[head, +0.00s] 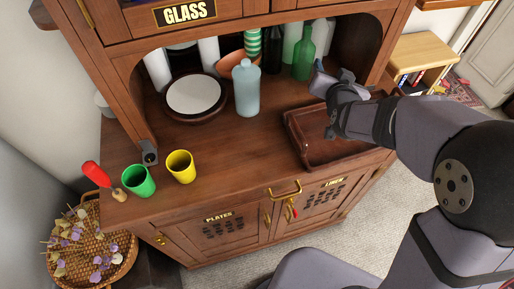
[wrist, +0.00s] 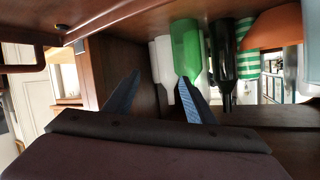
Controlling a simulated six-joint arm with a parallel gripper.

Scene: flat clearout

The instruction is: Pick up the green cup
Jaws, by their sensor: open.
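The green cup (head: 138,181) stands upright and open-topped on the left front of the wooden cabinet top, just left of a yellow cup (head: 181,168). It does not show in the wrist view. My gripper (head: 331,73) is far to its right and further back, above the wooden tray and near the cabinet's alcove. In the wrist view my two blue fingers (wrist: 158,90) are spread apart with nothing between them. That view appears upside down, with a green bottle (wrist: 187,50) beyond the right finger.
A wooden tray (head: 296,140) is at right. A pale blue bottle (head: 246,88) and a round plate (head: 194,94) stand behind. A green-white striped item (head: 252,42) is in the alcove. The middle front is clear.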

